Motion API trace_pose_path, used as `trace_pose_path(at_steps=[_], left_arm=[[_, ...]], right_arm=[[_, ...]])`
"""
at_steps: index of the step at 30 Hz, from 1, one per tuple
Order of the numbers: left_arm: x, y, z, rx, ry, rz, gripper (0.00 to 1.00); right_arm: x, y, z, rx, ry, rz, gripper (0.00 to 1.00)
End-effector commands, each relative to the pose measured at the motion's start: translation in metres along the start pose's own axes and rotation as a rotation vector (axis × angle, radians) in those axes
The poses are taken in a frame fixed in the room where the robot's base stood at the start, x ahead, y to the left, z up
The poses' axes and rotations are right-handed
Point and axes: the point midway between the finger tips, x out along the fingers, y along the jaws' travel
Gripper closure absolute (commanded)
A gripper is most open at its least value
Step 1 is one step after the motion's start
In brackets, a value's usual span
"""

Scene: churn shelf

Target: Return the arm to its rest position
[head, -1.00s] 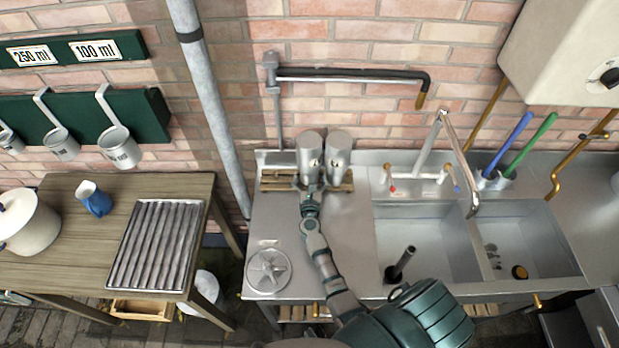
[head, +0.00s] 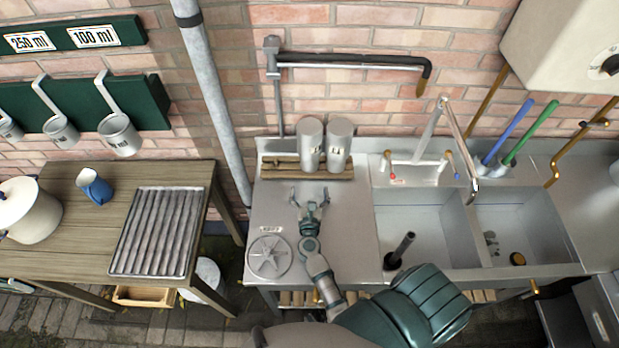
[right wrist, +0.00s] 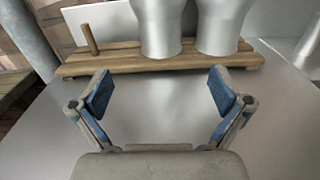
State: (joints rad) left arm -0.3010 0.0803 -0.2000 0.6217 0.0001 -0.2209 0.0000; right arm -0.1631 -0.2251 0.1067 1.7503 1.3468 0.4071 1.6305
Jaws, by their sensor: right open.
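My right gripper (head: 309,194) is open and empty above the steel counter, in front of the wooden rack (head: 279,166). In the right wrist view its two blue-padded fingers (right wrist: 160,92) stand wide apart with nothing between them. Two metal cylinders (head: 311,145) (head: 339,145) stand upright side by side on the rack. Their lower parts also show in the right wrist view (right wrist: 158,28) (right wrist: 222,25), beyond the fingertips and apart from them. My right arm reaches in from the bottom of the head view. My left gripper is not in view.
A round metal disc (head: 269,256) lies on the counter left of my arm. To the right is a double sink (head: 425,229) with a tall tap (head: 457,135) and a dark upright pipe (head: 400,250). A wooden table (head: 60,262) with a pot (head: 28,210) stands left.

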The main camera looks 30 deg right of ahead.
Motion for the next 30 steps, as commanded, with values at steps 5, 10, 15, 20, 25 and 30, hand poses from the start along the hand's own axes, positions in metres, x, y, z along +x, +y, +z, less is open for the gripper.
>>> trace_pose_path(at_steps=[5,10,15,20,25,30], left_arm=[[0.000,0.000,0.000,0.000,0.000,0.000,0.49],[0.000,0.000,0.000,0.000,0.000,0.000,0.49],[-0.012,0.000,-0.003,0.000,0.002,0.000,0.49],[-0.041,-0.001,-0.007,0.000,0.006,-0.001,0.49],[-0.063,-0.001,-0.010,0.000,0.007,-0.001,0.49],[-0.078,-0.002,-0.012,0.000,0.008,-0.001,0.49]], right_arm=[[-0.012,0.000,0.000,0.003,0.000,-0.001,0.00],[-0.013,0.000,0.000,0.002,0.000,-0.001,0.00],[-0.012,0.001,0.014,0.003,-0.002,-0.001,0.00],[-0.012,0.002,0.045,0.005,-0.005,-0.001,0.00],[-0.012,0.003,0.067,0.005,-0.006,0.000,0.00],[-0.012,0.003,0.083,0.006,-0.007,0.000,0.00]])
